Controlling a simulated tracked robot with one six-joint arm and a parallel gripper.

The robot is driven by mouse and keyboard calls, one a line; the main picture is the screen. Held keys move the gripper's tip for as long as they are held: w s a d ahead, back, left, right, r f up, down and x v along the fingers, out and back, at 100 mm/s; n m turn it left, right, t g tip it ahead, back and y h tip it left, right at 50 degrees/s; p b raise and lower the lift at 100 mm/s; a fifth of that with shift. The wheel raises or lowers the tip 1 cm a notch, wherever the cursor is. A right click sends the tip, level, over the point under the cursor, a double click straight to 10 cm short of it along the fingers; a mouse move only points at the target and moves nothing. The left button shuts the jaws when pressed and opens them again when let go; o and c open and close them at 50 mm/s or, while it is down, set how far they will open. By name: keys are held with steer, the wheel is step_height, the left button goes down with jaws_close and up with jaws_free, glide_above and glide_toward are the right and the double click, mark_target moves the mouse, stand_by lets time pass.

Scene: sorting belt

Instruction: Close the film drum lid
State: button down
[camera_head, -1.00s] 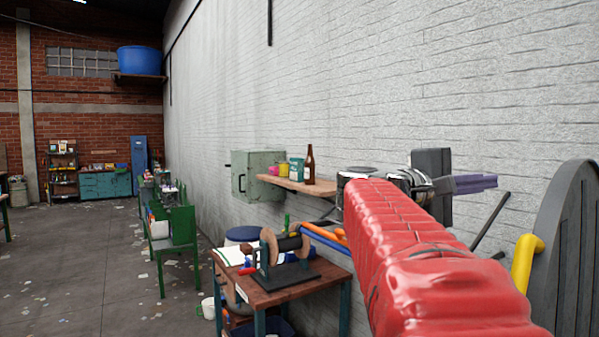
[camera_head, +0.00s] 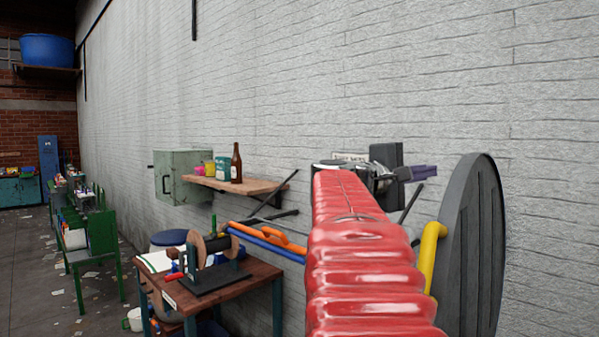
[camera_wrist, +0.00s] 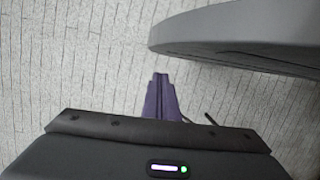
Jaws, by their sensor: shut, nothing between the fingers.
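A large dark grey round disc, which looks like the film drum lid (camera_head: 474,250), stands upright at the right of the head view. A yellow bar (camera_head: 428,255) shows at its left edge. The drum's body cannot be made out. My gripper (camera_head: 432,171) has purple fingers, shut and empty, pointing right at the height of the disc's upper part. It looks apart from the disc. In the wrist view my gripper (camera_wrist: 160,77) is in the middle, with the disc's curved grey edge (camera_wrist: 235,32) above and to the right.
A brick wall (camera_head: 400,80) runs behind my arm. A wooden shelf (camera_head: 240,186) with a bottle and jars, and a green cabinet (camera_head: 183,176), hang on it. A wooden table (camera_head: 225,296) with a reel stand (camera_head: 213,275) is left of my red arm.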

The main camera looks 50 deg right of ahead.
steer(key=s, duration=0.4)
steer(key=shift+a+r, duration=0.2)
steer(key=shift+a, duration=0.05)
